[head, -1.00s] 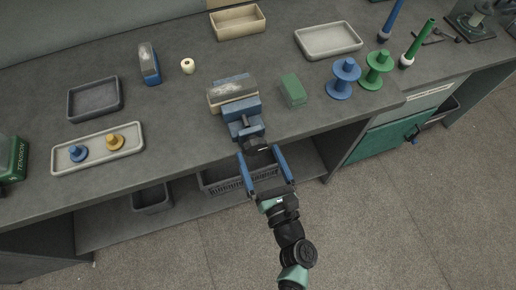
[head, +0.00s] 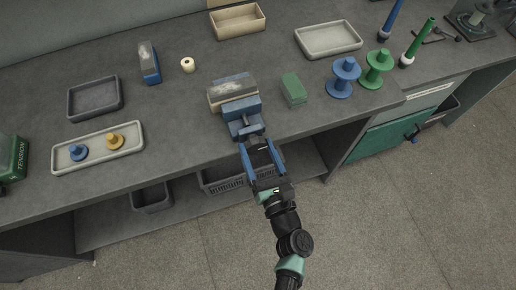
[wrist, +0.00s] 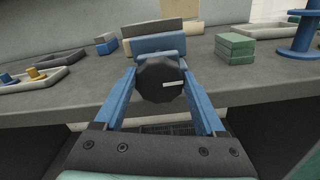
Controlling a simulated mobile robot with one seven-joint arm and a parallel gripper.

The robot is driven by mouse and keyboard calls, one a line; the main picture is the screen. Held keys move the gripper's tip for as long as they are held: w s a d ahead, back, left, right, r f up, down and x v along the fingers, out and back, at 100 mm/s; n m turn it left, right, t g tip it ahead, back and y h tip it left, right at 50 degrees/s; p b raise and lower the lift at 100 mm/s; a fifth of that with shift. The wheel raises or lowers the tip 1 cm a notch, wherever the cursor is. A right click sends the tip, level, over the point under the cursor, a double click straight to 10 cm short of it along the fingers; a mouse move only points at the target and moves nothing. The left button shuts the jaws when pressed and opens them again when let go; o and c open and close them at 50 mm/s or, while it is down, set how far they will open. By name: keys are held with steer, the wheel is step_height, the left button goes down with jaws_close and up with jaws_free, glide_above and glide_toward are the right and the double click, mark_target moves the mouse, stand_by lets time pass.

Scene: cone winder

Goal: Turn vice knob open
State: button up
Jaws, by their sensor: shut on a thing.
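The blue vice (head: 242,116) is at the front edge of the grey bench, with a pale block in its jaws. Its dark round knob (wrist: 161,80) faces me in the wrist view, with a short white mark on its right half. My gripper (head: 259,147) reaches in from the front, below the bench edge. Its two blue fingers stand on either side of the knob and are shut on it. In the head view the knob is partly hidden between the fingers.
Green blocks (head: 293,89) stand right of the vice, with blue (head: 343,78) and green spools beyond. A tray with two small knobs (head: 98,149) lies left. A dark basket (head: 224,180) is on the shelf below. The floor in front is clear.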

steer(key=shift+f+n+b, duration=0.1)
steer(key=shift+n+b, duration=0.2)
steer(key=shift+b, duration=0.1)
steer(key=shift+f+n+b, duration=0.1)
steer(key=shift+n+b, duration=0.7)
steer(key=shift+n, duration=0.3)
steer(key=n+b, duration=0.2)
steer(key=n, duration=0.1)
steer(key=shift+s+a+b, duration=0.1)
steer(key=shift+b, duration=0.3)
steer(key=n+b, duration=0.4)
steer(key=n, duration=0.1)
steer(key=shift+a+n, duration=0.1)
steer(key=shift+n, duration=0.2)
steer(key=shift+n+b, duration=0.85)
steer(key=shift+n, duration=0.25)
steer(key=o, duration=1.3)
steer(key=shift+s, duration=0.1)
